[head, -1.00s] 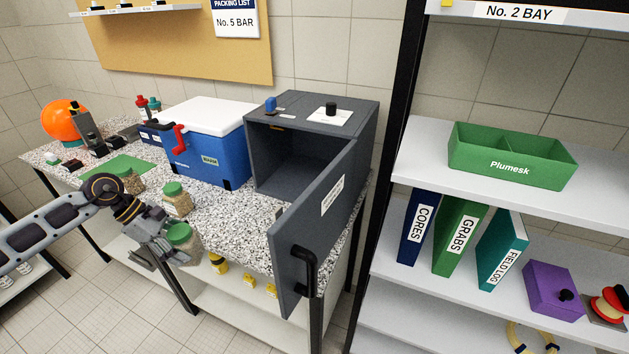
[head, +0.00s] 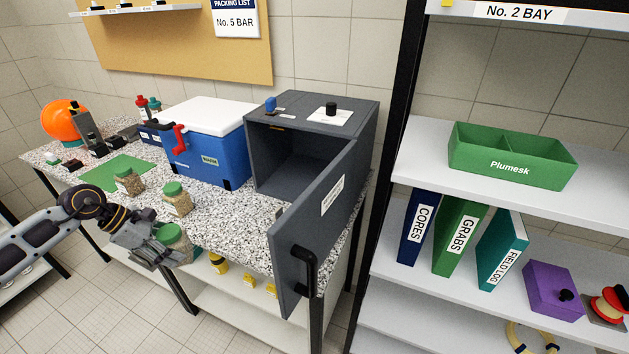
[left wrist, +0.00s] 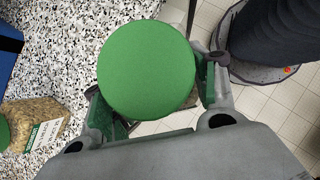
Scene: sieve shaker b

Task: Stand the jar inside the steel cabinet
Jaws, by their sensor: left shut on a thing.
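My left gripper (head: 160,246) is shut on a jar with a green lid (head: 169,233) at the front edge of the speckled bench. In the left wrist view the jar's round green lid (left wrist: 147,68) sits between the two fingers, and its body is mostly hidden. The dark grey steel cabinet (head: 343,112) stands on the bench to the right of the gripper. Its door (head: 318,215) hangs open toward the front, and the inside that shows looks empty. My right gripper is not in view.
Two other green-lidded jars stand on the bench, one nearer (head: 177,200) and one farther left (head: 129,181). A blue cooler box (head: 205,157) stands left of the cabinet. The open door juts past the bench front. Speckled bench top (head: 232,216) is clear before the cabinet.

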